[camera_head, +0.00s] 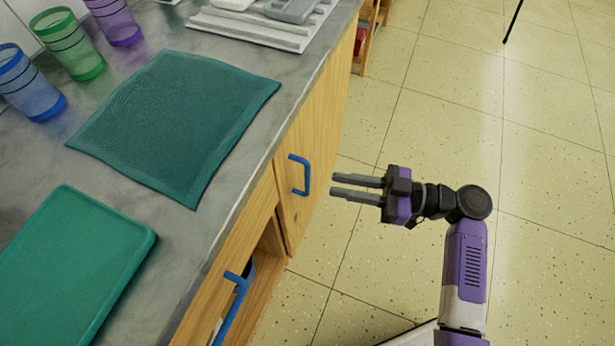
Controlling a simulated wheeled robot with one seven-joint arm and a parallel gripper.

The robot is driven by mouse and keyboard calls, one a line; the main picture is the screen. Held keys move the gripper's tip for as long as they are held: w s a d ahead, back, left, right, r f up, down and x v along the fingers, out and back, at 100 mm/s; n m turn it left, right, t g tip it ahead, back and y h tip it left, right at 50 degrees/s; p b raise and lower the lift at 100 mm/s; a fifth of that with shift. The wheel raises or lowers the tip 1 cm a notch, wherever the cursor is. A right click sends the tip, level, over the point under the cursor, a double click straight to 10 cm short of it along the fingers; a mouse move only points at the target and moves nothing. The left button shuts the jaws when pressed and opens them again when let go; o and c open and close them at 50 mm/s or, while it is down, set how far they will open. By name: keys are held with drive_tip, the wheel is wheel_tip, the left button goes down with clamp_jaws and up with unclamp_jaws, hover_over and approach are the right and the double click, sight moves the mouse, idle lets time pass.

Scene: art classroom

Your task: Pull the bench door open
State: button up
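The wooden bench door (318,122) is in the front of the bench, left of my gripper, and looks flush with it. Its blue bar handle (305,176) stands out from the wood near the door's near edge. My gripper (333,185) is to the right of this handle, its two grey fingers pointing left at it. The fingers are apart with a gap between them and nothing held. A little floor shows between the fingertips and the handle, so they look apart; the exact depth is hard to tell.
A second blue handle (233,306) is on the nearer wooden front, beside an open compartment (266,268) with a dark blue item. The grey benchtop (190,222) bears a teal cloth (175,120), a green tray (72,262) and coloured cups. The tiled floor (400,110) around my gripper is clear.

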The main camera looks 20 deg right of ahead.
hover_over(307, 193)
drive_tip(key=shift+w+d+b, duration=0.15)
drive_tip(key=shift+w+b, duration=0.1)
drive_tip(key=shift+b, duration=0.05)
clamp_jaws()
idle(1.5)
